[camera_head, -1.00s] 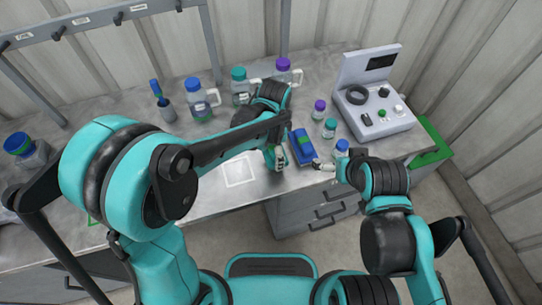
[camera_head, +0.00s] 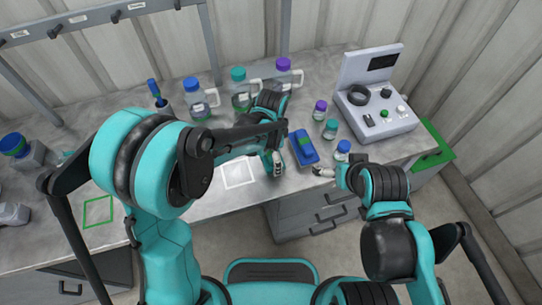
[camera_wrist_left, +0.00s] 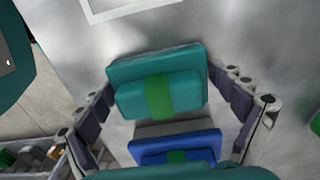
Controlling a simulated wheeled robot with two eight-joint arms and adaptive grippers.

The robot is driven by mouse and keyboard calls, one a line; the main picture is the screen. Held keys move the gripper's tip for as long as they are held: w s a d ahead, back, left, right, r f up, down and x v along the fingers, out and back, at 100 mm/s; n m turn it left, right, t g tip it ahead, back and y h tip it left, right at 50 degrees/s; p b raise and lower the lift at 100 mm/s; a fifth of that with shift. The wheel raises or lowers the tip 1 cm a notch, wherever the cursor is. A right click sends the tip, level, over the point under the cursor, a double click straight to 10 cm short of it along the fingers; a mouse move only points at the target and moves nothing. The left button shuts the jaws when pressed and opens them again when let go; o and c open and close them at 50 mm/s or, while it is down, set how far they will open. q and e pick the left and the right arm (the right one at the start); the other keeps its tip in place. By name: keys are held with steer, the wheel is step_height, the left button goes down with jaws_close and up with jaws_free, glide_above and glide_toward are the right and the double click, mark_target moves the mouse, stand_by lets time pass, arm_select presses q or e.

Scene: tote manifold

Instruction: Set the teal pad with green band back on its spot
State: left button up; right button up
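The teal pad with a green band (camera_wrist_left: 160,88) is in the middle of the left wrist view, between the fingers of my left gripper (camera_wrist_left: 160,78). The fingertips appear to touch its two ends, so the gripper looks shut on it. In the head view my left gripper (camera_head: 272,163) is low over the bench front, left of a blue pad with a green band (camera_head: 303,148), and its arm hides the teal pad. A white square outline (camera_head: 240,173) lies left of it. My right gripper (camera_head: 324,171) is near the bench's front edge; its finger opening is unclear.
The blue pad (camera_wrist_left: 175,148) is close beside the teal pad. Small capped bottles (camera_head: 342,151) and a grey device (camera_head: 380,113) stand to the right. Larger bottles (camera_head: 197,98) stand behind. A green square outline (camera_head: 98,211) is on clear bench at left.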

arm_select(q)
steer(key=shift+r, duration=0.1)
steer(key=shift+r, duration=0.2)
step_height(320, 180, up, 12)
steer(key=p, duration=0.4)
steer(key=s+a+r+n+t, duration=0.2)
steer(key=s+a+n, duration=0.4)
steer(key=a, duration=0.3)
steer(key=s+a+r+n+t, duration=0.3)
steer(key=s+a+n+t, duration=0.2)
steer(key=a+n, duration=0.3)
steer(key=shift+s+a+r, duration=0.3)
steer(key=shift+s+a, duration=0.05)
steer(key=shift+s, duration=0.2)
step_height(320, 180, down, 2)
steer(key=shift+f+b, duration=0.2)
steer(key=shift+b, duration=0.9)
